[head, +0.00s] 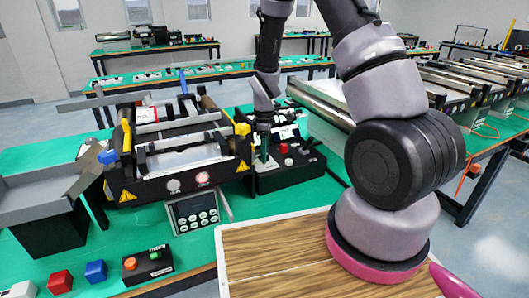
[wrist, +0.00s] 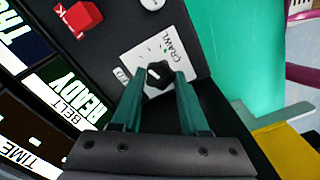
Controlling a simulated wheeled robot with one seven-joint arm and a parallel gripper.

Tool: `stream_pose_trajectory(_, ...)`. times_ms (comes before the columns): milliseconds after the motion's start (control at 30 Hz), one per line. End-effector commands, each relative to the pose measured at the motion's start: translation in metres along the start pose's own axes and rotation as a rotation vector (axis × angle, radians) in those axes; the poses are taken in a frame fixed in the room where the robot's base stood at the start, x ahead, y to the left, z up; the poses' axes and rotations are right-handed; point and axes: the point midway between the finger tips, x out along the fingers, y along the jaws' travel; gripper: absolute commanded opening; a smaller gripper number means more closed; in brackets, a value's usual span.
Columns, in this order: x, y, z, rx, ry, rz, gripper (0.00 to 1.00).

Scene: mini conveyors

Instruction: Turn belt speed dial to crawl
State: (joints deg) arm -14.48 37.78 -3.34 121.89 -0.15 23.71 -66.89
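The belt speed dial is a small black knob (wrist: 160,78) on a white plate (wrist: 148,55) marked CRAWL at its upper right; another label at the left is partly hidden by a finger. A small white mark shows on the knob's left part, away from the CRAWL word. My gripper (wrist: 158,76) has its teal fingertips on either side of the knob, with narrow gaps visible; it looks open. In the head view my gripper (head: 264,148) points down at the black control box (head: 295,176), and the dial is hidden there.
A red switch (wrist: 82,17) and a white round button (wrist: 152,3) sit beside the dial plate. A display with READY and BELT (wrist: 75,100) is at the left. The mini conveyor (head: 180,150) stands left of the control box, a keypad (head: 197,213) in front.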

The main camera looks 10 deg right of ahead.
Motion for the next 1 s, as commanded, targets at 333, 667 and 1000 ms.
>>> stream_pose_trajectory(333,-0.0004,0.0002,-0.0001,0.055,0.000,0.001,0.00)
stream_pose_trajectory(667,-0.0006,0.0000,-0.0005,0.289,0.001,0.001,0.00)
stream_pose_trajectory(1000,-0.0007,0.0001,-0.0004,0.612,0.001,0.001,0.00)
